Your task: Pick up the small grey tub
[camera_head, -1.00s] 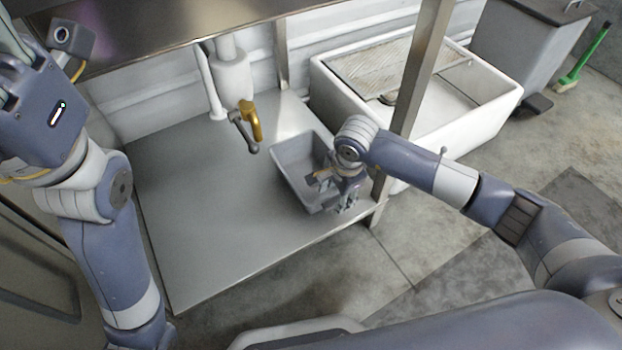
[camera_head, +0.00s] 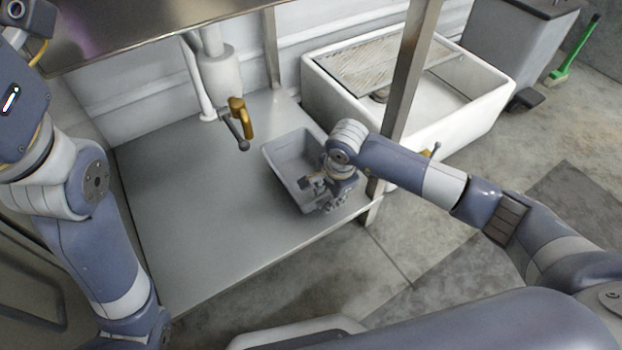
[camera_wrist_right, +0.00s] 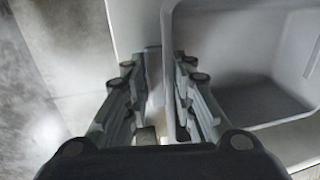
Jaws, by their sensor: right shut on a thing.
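The small grey tub (camera_head: 284,158) is an open, rectangular container on the metal shelf, near its right front corner. My right gripper (camera_head: 329,198) is at the tub's near right side, pointing down. In the right wrist view, the tub (camera_wrist_right: 238,62) fills the right side, and the right gripper (camera_wrist_right: 163,72) has its two fingers on either side of the tub's wall, shut on it. The tub looks level and empty in what shows. I cannot tell a gap under it. My left arm is at the left edge; its fingers are out of frame.
A gold-handled valve (camera_head: 238,108) on a white pipe stands behind the tub. A steel post (camera_head: 408,75) rises close to the right of my right gripper. A white basin (camera_head: 478,102) stands beyond it. The shelf's left part (camera_head: 185,210) is clear.

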